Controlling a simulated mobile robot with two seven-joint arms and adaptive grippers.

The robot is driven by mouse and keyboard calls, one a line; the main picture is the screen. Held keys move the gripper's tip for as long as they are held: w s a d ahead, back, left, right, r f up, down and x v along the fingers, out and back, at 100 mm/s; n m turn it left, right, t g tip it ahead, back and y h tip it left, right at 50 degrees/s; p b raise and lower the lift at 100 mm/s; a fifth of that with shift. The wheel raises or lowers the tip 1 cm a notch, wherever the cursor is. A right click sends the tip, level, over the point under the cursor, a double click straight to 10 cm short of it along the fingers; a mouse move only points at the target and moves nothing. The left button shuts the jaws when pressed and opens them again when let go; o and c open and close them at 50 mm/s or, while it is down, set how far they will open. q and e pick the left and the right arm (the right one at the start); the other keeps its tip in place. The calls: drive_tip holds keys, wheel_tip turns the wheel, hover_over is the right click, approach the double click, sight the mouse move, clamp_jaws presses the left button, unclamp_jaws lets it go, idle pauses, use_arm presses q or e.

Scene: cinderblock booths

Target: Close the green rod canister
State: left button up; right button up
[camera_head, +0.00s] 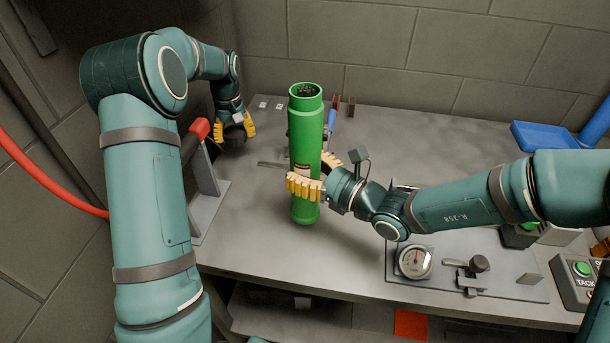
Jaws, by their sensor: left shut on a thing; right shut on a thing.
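The green rod canister (305,125) is an upright tall cylinder with a narrower neck. Its top is open and shows dark contents inside. My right gripper (307,172) reaches in from the right and is shut around the canister's middle, with one yellow finger in front and the other behind. I cannot tell whether the canister's base rests on the table or hangs just above it. My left gripper (235,130) is at the back left, apart from the canister, with its fingers on a dark round object (236,132) that is partly hidden.
The grey table (340,262) is clear in front of the canister. A red-handled lever (200,130) stands at the left. A panel with a gauge (415,261) lies at the front right, a green-button box (580,275) beyond it. A blue tray (545,135) is at the back right.

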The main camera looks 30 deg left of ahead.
sight(318, 147)
wheel_tip(318, 147, up, 7)
drive_tip(key=shift+r+p, duration=0.15)
drive_tip(key=shift+p, duration=0.55)
drive_tip(key=o, duration=0.3)
drive_tip(key=c, duration=0.3)
